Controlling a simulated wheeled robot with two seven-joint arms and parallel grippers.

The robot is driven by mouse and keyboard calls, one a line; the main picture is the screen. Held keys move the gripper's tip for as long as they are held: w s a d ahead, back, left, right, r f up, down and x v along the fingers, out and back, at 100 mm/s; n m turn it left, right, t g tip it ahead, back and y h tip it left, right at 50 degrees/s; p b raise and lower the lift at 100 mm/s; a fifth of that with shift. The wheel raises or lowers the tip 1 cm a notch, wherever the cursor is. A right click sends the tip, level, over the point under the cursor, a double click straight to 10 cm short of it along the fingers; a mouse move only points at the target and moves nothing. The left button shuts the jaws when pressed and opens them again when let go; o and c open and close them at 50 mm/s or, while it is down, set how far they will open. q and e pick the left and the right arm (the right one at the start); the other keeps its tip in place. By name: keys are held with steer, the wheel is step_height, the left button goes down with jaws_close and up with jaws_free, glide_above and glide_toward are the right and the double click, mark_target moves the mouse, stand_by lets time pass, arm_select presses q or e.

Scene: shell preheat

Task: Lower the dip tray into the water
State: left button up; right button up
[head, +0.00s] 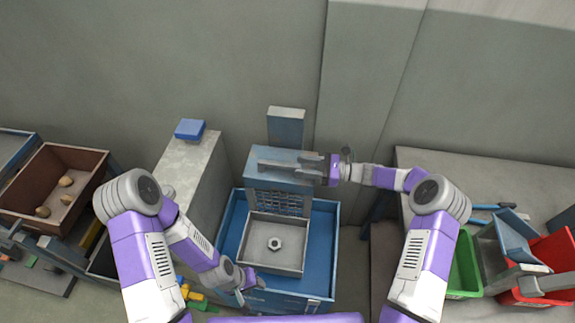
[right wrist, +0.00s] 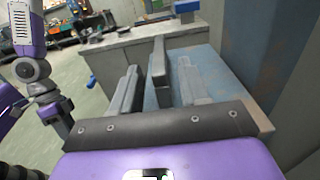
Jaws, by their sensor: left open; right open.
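The grey dip tray (head: 262,229), with a hex nut (head: 274,243) in its middle, sits inside the blue tank (head: 328,232) in the head view. A water surface cannot be made out. A blue housing (head: 262,181) stands behind the tray, with a mesh panel (head: 281,203) below it. My right gripper (head: 283,165) is open over the housing top. In the right wrist view its open fingers (right wrist: 160,90) lie either side of a grey bar (right wrist: 159,58); contact cannot be told. My left gripper (head: 250,288) is open at the tank's front left edge.
A concrete block (head: 183,165) with a blue object (head: 190,129) on top stands left of the tank. A brown bin (head: 70,160) holding several round pieces is far left. Green (head: 464,265) and red (head: 555,258) bins are at right. The wall is close behind.

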mark_target(287, 164)
steer(key=a, duration=0.3)
steer(key=w+a, duration=0.1)
steer(key=a, duration=0.1)
steer(key=shift+a+r, duration=0.1)
steer(key=shift+a, duration=0.2)
jaws_close()
